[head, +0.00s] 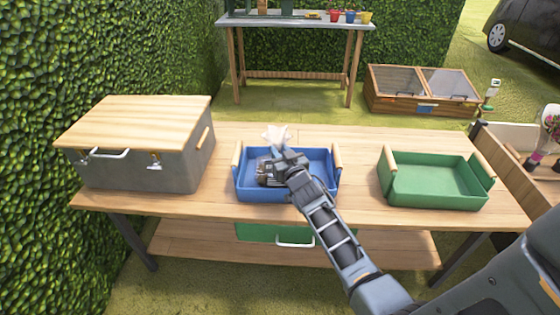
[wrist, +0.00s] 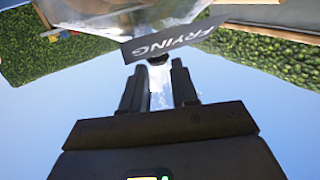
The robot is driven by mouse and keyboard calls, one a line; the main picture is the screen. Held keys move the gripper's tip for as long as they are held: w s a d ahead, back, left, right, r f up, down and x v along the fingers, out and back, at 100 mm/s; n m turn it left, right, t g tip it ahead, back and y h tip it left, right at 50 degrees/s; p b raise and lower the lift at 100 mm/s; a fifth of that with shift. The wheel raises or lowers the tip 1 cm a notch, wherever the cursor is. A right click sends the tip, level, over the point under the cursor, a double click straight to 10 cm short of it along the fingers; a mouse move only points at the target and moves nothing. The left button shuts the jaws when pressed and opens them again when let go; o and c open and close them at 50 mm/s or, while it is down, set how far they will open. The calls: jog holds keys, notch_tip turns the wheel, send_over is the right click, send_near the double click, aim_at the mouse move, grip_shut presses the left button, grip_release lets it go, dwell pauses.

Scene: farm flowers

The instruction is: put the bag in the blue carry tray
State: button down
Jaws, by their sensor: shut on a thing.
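The blue carry tray (head: 322,166) stands in the middle of the wooden bench, with a wooden handle at each end. My gripper (head: 281,155) is over the tray in the head view and hides part of its inside. It is shut on the bag, whose pale crinkled part (head: 275,134) sticks up past the fingers. In the wrist view, the clear bag (wrist: 130,14) with a dark label reading "FRYING" lies at the fingertips of my gripper (wrist: 158,75). I cannot tell whether the bag touches the tray floor.
A grey box with a wooden lid (head: 140,160) stands left on the bench (head: 225,208). A green tray (head: 435,182) stands right. A green container (head: 262,233) is on the lower shelf. Bare bench lies between the blue and green trays.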

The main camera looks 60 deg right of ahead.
jog(key=shift+f+b, duration=0.3)
jog(key=shift+f, duration=0.4)
jog(key=shift+f, duration=0.2)
jog(key=c, duration=1.3)
grip_release()
jog(key=shift+f, duration=0.15)
jog(key=o, duration=0.5)
jog(key=shift+c, duration=0.2)
